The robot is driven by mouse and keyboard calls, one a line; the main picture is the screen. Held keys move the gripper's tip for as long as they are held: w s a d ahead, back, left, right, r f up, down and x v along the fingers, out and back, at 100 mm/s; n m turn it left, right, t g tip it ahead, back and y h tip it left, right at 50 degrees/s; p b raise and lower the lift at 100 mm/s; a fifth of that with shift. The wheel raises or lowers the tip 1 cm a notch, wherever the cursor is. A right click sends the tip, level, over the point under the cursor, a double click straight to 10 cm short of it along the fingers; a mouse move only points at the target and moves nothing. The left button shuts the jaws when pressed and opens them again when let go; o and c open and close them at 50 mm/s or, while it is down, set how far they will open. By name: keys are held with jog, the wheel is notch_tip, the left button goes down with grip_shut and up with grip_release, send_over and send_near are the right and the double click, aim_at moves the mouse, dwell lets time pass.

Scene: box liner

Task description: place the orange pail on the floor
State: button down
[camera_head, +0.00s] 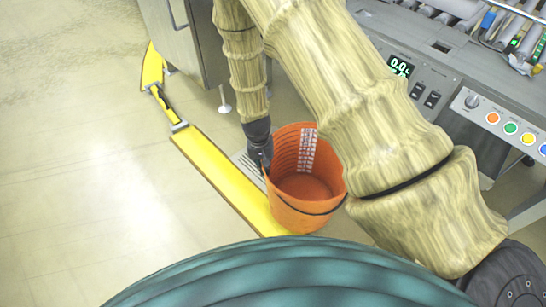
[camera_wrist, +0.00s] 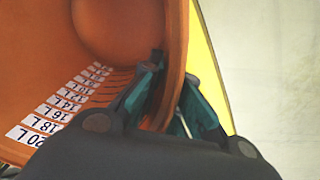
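The orange pail (camera_head: 290,213) is upright or nearly so, open at the top and empty, with a dark wire handle and a white volume scale inside. In the head view my gripper (camera_head: 264,162) is at the pail's left rim. In the wrist view one finger of my gripper (camera_wrist: 174,62) is inside the pail (camera_wrist: 115,28) and the other outside, with the pail's wall between them; it looks shut on the wall. The pail overlaps the yellow rail in the picture. I cannot tell whether its bottom touches the floor (camera_head: 110,190).
A low yellow rail (camera_head: 215,170) runs along the floor left of the pail. A grey machine cabinet on feet (camera_head: 185,40) stands behind. A control panel (camera_head: 500,125) with coloured buttons is at right. The floor at left is clear.

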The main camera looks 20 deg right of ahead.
jog(key=w+d, duration=0.1)
jog(key=w+d+b, duration=0.1)
jog(key=w, duration=0.1)
jog(key=w+d, duration=0.2)
jog(key=shift+d+f, duration=0.1)
jog(key=shift+f, duration=0.15)
jog(key=shift+w, duration=0.1)
jog(key=shift+w+d+f+b, duration=0.15)
jog(key=shift+w+d+b, duration=0.3)
jog(key=shift+s+a+f+b, duration=0.1)
jog(key=shift+f+b, duration=0.7)
jog(key=shift+f, duration=0.85)
jog(key=c, duration=1.6)
grip_release()
jog(key=shift+f, duration=0.15)
jog(key=shift+c, duration=0.2)
jog(key=r+p, duration=0.1)
jog(key=r, duration=0.3)
jog(key=r+p, duration=0.2)
jog(key=r, duration=0.2)
jog(key=a+r+p, duration=0.1)
jog(key=r, duration=0.3)
jog(key=shift+w+r, duration=0.1)
jog(key=shift+w, duration=0.1)
